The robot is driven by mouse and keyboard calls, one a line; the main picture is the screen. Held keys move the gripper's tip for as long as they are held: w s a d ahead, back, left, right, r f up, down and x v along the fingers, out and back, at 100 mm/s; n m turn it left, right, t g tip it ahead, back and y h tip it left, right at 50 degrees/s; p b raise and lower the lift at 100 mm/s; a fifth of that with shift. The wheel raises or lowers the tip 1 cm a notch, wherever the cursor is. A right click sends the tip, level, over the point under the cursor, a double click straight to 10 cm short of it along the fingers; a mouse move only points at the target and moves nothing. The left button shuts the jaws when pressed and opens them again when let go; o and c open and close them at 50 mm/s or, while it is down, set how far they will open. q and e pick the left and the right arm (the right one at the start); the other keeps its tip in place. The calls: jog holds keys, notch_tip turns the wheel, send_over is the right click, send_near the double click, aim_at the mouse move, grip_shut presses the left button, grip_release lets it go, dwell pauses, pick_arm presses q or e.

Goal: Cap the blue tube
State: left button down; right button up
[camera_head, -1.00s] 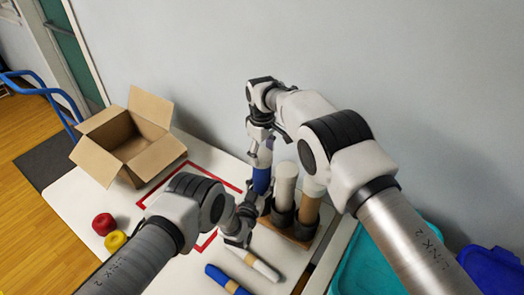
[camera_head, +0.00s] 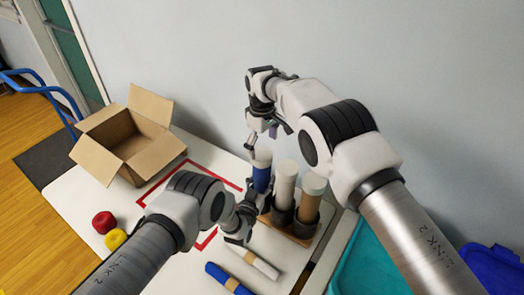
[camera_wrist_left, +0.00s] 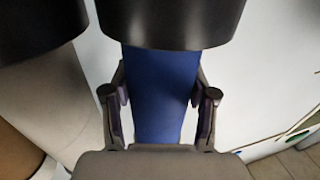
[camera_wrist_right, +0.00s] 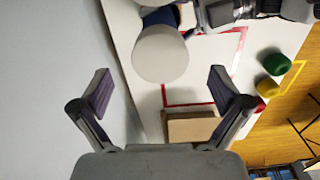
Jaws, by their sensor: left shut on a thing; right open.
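The blue tube (camera_head: 262,180) stands upright in a rack (camera_head: 290,230) with dark round cups. A pale white cap (camera_head: 262,158) sits on its top end; the right wrist view shows the cap as a round disc (camera_wrist_right: 160,55). My left gripper (camera_head: 246,208) is shut on the blue tube low down; the left wrist view shows the tube (camera_wrist_left: 160,100) between its fingers, beside a dark cup (camera_wrist_left: 170,22). My right gripper (camera_head: 262,137) is above the cap, open and empty, apart from it. Whether the cap is fully seated I cannot tell.
A white tube (camera_head: 285,183) and a brown tube (camera_head: 309,208) stand in the same rack. An open cardboard box (camera_head: 125,140), a red piece (camera_head: 103,222) and a yellow one (camera_head: 115,239) are left. A green piece (camera_wrist_right: 275,63) shows too. Banded rolls (camera_head: 255,263) lie in front.

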pick_arm(q)
jog(key=shift+c, duration=1.2)
grip_release()
pick_arm(e)
notch_tip(320, 180, up, 9)
pick_arm(q)
jog(key=v, duration=1.2)
jog(key=shift+a+f, duration=0.1)
pick_arm(e)
jog(key=shift+f, duration=0.1)
